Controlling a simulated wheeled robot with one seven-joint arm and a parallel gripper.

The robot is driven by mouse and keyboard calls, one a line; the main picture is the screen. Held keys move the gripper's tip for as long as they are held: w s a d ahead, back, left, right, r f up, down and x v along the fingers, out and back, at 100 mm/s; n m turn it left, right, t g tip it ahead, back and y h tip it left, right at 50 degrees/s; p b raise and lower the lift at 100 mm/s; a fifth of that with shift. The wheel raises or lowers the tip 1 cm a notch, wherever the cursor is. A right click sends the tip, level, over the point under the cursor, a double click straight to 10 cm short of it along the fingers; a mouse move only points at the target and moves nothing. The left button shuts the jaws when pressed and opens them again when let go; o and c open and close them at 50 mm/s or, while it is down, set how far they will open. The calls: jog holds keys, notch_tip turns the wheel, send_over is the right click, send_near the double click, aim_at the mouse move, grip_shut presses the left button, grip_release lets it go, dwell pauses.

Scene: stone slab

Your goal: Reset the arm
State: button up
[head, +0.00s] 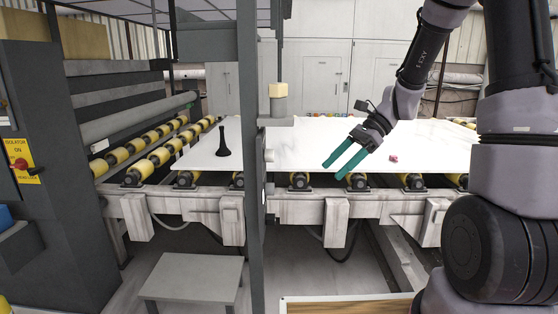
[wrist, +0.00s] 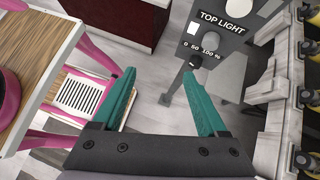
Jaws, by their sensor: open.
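My gripper (head: 342,162) is held in the air near the front edge of the white slab (head: 300,140) in the head view. Its two green fingers are apart and empty, pointing down and to the left. In the wrist view the open fingers (wrist: 158,100) show with only floor and furniture beyond them. My arm comes in from the right side of the head view.
A black bottle-shaped object (head: 222,142) stands on the slab left of a grey post (head: 252,230). A small pink object (head: 393,158) lies on the slab right of my gripper. A low grey table (head: 192,278) stands below the roller conveyor. Pink-framed furniture (wrist: 95,45) shows in the wrist view.

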jog(key=s+d+r+n+t+h, duration=0.3)
jog(key=s+d+r+n+t, duration=0.1)
jog(key=r, duration=0.4)
jog(key=s+d+r+n+t+h, duration=0.4)
jog(key=s+d+r+n+t, duration=0.1)
jog(key=s+r, duration=0.3)
jog(key=shift+s+d+r+n+t, duration=0.15)
jog(key=shift+d+r+n+t, duration=0.2)
jog(key=shift+r+n, duration=0.45)
